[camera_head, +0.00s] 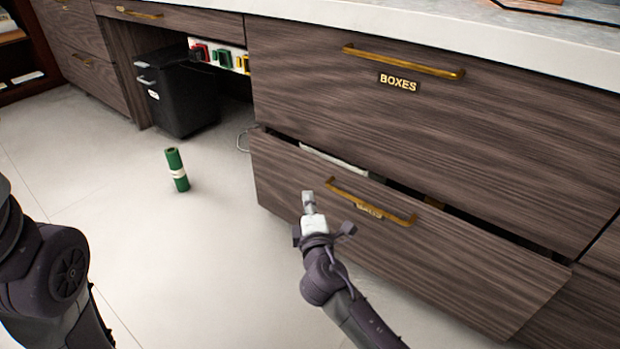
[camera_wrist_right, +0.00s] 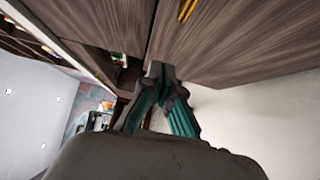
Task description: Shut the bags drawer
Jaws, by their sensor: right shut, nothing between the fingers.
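The bags drawer (camera_head: 450,265) is the lower dark wood drawer, pulled partly out, with a dark gap along its top edge and something pale inside. Its brass handle (camera_head: 370,202) crosses the front. The label below the handle is partly hidden and hard to read. My right gripper (camera_head: 308,200) is shut and empty, in front of the drawer just left of the handle. I cannot tell whether it touches the front. Its fingers (camera_wrist_right: 165,85) also show in the right wrist view, near a wood panel. My left arm is at the left edge; its gripper is out of view.
The drawer labelled BOXES (camera_head: 430,120) above is shut, under a pale countertop (camera_head: 470,40). A black bin (camera_head: 175,95) is under the desk. The floor left of the drawer is mostly clear.

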